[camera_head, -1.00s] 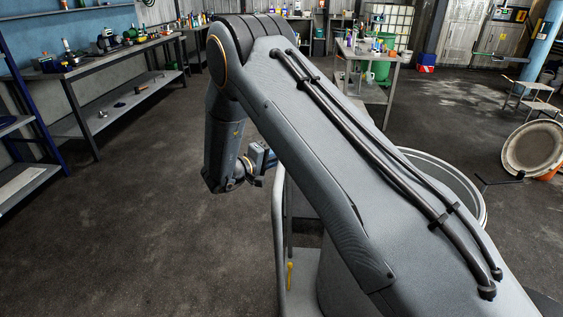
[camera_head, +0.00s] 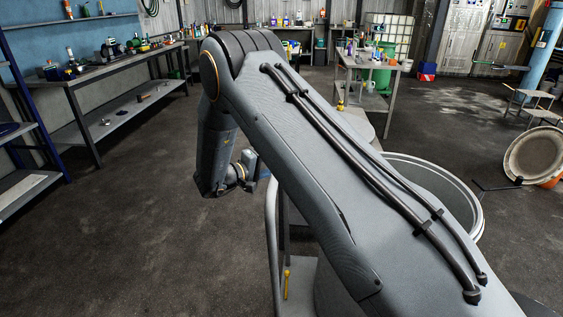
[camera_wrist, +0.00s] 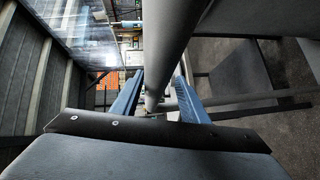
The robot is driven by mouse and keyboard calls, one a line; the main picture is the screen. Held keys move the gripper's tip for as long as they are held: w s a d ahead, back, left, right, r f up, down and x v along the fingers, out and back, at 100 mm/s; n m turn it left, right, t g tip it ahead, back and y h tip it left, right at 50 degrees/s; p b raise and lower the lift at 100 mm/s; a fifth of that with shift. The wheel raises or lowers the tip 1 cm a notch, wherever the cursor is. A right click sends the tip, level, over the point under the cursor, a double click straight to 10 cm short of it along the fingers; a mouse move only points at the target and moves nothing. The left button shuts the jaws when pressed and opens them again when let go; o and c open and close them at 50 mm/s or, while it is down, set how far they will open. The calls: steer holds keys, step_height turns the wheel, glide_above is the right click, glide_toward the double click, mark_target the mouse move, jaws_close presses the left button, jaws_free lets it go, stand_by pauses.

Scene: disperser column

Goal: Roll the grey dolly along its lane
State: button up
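The grey dolly (camera_head: 271,232) stands in front of me, partly hidden behind my arm. Its upright tubular handle frame is at its left side, with a grey deck low down. A large round grey drum with a pale rim (camera_head: 474,215) sits at the dolly, mostly covered by my arm. My gripper (camera_head: 262,172) is at the top of the handle frame. In the wrist view my gripper's two blue fingers (camera_wrist: 158,84) lie on either side of a thick grey handle tube (camera_wrist: 172,45) and look closed on it. The exact finger contact is hard to see.
Dark floor is open to the left and ahead. A long workbench (camera_head: 110,75) runs along the left wall. A small table with bottles (camera_head: 375,62) stands ahead, beyond the dolly. A round pale lid (camera_head: 535,155) leans at the right.

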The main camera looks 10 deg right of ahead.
steer(key=b+v, duration=0.2)
steer(key=v, duration=0.6)
steer(key=shift+w, duration=0.1)
